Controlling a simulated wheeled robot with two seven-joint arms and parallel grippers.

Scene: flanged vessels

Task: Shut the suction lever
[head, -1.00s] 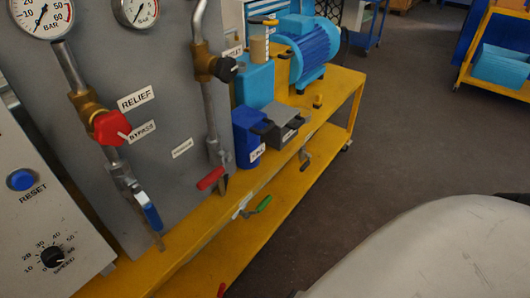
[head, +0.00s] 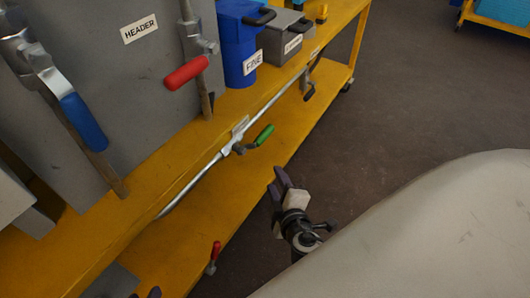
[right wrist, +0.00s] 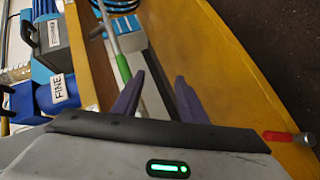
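A green-handled lever (head: 264,135) sits on the thin pipe along the yellow bench's edge, its handle slanting up and right. A small plate above it is unreadable, so I cannot confirm it is the suction lever. In the right wrist view the green handle (right wrist: 124,68) appears just beyond my left-hand finger. My right gripper (head: 278,182) is open and empty, below and right of the green lever, apart from it in the head view. Its spread purple fingers (right wrist: 159,82) show in the wrist view. Purple tips at the bottom edge seem to be my left gripper (head: 152,293), mostly cut off.
A red lever (head: 186,73) hangs on the panel beside the HEADER label. A blue lever (head: 82,120) is at left. A black lever (head: 309,91) is farther along the pipe. A small red lever (head: 215,252) stands low. Blue FINE box (head: 238,45) is above.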

